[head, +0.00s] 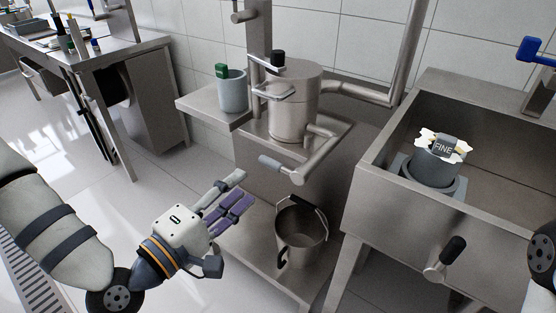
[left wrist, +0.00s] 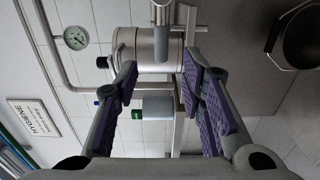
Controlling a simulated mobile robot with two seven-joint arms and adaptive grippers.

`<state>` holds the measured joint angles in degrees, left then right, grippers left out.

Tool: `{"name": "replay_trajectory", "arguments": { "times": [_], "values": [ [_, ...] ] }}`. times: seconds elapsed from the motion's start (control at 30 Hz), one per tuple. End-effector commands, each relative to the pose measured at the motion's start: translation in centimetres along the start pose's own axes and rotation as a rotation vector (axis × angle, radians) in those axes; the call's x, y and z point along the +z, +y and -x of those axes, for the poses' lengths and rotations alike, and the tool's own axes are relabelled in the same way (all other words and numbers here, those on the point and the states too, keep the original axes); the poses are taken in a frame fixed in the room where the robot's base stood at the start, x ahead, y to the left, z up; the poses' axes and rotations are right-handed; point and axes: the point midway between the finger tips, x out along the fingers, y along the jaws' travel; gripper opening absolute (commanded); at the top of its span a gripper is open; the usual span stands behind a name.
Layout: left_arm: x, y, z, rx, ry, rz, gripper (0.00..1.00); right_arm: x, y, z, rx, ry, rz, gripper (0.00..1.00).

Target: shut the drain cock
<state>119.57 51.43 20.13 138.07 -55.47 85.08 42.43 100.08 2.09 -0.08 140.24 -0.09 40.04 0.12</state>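The steel separator vessel (head: 293,105) stands on a bracket shelf and also shows in the left wrist view (left wrist: 150,45). A lever with a grey grip (head: 276,164) sits by its lower outlet pipe (head: 313,157). Another cock with a black handle (head: 453,250) is on the front of the steel sink (head: 400,220); the handle slants up and right. I cannot tell which is the drain cock. My left gripper (head: 240,186) is open and empty, left of and below the grey-gripped lever, apart from it. Its purple-padded fingers are spread in the left wrist view (left wrist: 160,82). My right gripper is out of view.
A steel bucket (head: 301,237) stands on the low shelf under the outlet. A grey cup (head: 232,95) with a green top stands on the side shelf. A grey container marked FINE (head: 434,170) sits in the sink.

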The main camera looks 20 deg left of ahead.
Motion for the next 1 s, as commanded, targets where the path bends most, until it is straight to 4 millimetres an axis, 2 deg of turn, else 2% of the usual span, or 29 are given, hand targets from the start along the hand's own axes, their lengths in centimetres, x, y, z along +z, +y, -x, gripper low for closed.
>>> {"name": "replay_trajectory", "arguments": {
  "times": [0.2,0.4,0.53,0.77,0.9,0.93,1.0],
  "values": [
    [0.2,-0.1,-5.7,-0.001,-0.005,-0.004,0.37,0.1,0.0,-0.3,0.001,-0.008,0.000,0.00],
    [0.1,-0.2,-9.2,-0.005,-0.004,-0.005,0.37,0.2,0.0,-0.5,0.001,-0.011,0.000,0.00],
    [0.1,-0.2,-10.1,-0.006,-0.004,-0.004,0.37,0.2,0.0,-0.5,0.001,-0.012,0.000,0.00],
    [0.1,-0.2,-10.2,-0.007,-0.003,-0.003,0.37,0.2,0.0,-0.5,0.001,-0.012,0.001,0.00],
    [0.2,-0.2,-10.2,-0.007,-0.003,-0.004,0.05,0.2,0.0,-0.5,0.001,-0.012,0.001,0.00],
    [0.2,-0.2,-10.1,-0.007,-0.004,-0.004,0.00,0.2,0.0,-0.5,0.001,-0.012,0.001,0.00],
    [0.2,-0.2,-10.1,-0.007,-0.004,-0.004,0.00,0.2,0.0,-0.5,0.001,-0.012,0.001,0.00]
  ]
}}
